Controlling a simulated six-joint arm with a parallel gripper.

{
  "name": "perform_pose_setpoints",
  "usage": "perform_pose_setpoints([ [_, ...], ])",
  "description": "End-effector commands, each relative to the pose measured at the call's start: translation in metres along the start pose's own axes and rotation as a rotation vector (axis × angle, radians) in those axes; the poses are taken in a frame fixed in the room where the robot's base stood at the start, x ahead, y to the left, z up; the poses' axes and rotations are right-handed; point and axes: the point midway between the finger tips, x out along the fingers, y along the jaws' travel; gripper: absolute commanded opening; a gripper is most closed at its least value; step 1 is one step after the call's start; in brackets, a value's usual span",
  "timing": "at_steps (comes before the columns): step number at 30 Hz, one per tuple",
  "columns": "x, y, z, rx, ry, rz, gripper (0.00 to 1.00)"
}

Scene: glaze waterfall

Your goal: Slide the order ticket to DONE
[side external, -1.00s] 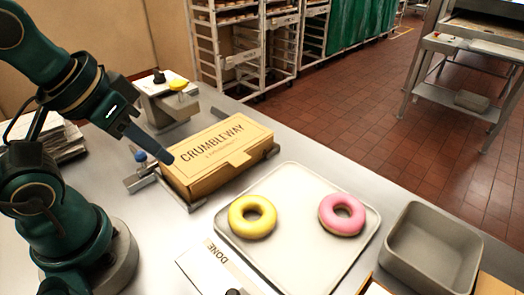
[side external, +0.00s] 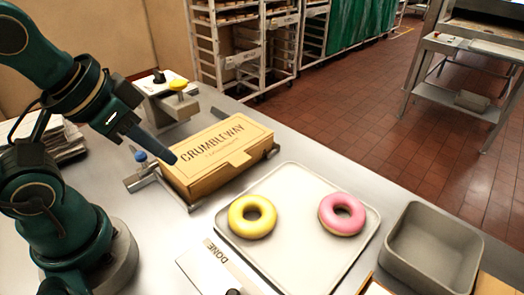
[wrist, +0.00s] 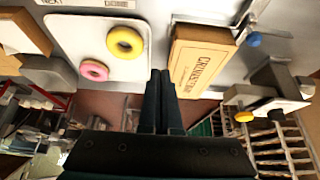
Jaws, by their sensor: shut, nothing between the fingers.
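A white strip marked DONE (side external: 217,252) lies at the front of the table, with a dark knob (side external: 233,291) on it at the picture's bottom edge. The rest of the strip is cut off. I cannot make out the order ticket for certain in either view. In the wrist view, part of a lettered strip (wrist: 122,3) shows at the top edge. My gripper (side external: 172,159) is shut and empty, with its tips at the left end of the closed CRUMBLEWAY box (side external: 226,150), away from the strip. The shut fingers also show in the wrist view (wrist: 160,74).
A tray (side external: 300,262) holds a yellow doughnut (side external: 252,216) and a pink doughnut (side external: 342,213). An empty grey bin (side external: 432,250) stands at the right. A device with a yellow knob (side external: 178,85) stands behind the box. A blue-knobbed fixture (side external: 140,156) is beside the box.

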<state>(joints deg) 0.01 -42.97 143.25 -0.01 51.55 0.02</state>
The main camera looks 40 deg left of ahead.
Motion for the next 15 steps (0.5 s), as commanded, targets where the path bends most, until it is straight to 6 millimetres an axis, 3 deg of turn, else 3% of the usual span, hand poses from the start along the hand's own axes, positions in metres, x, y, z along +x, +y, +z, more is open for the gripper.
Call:
perform_pose_setpoints([
  [3,0.000,0.000,0.000,0.000,0.000,0.000,0.00],
  [7,0.000,0.000,0.000,-0.024,-0.001,0.000,0.50],
  [8,0.000,0.000,0.000,-0.041,-0.001,0.002,0.57],
  [15,-0.003,0.024,-0.013,-0.371,-0.070,0.090,0.57],
])
